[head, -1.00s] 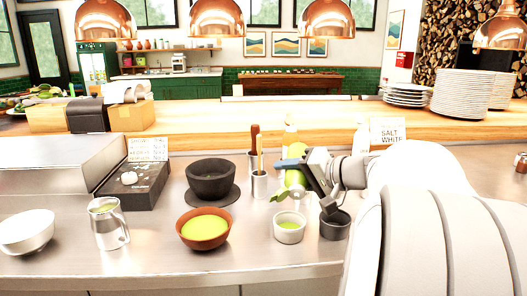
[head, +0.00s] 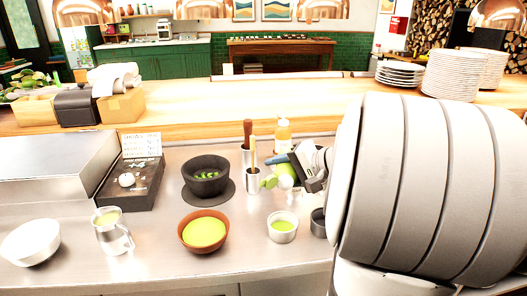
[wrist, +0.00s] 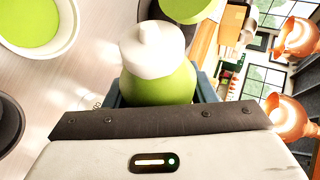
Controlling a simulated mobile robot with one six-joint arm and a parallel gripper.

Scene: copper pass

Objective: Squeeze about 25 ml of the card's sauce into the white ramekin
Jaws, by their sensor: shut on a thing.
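My gripper (head: 288,168) is shut on a green squeeze bottle (wrist: 160,82) with a white cap and nozzle. In the head view the bottle is tilted and partly hidden by the jaws, above and behind the white ramekin (head: 282,231). The ramekin stands on the steel counter with green sauce in it; it also shows at upper left in the wrist view (wrist: 72,40). I cannot see any stream from the nozzle.
A dark ramekin (head: 318,225) stands right of the white one, partly hidden. A brown bowl of green sauce (head: 205,248), a dark mortar (head: 207,188), a steel utensil cup (head: 252,182), a metal jug (head: 117,238) and an orange bottle (head: 282,138) stand around.

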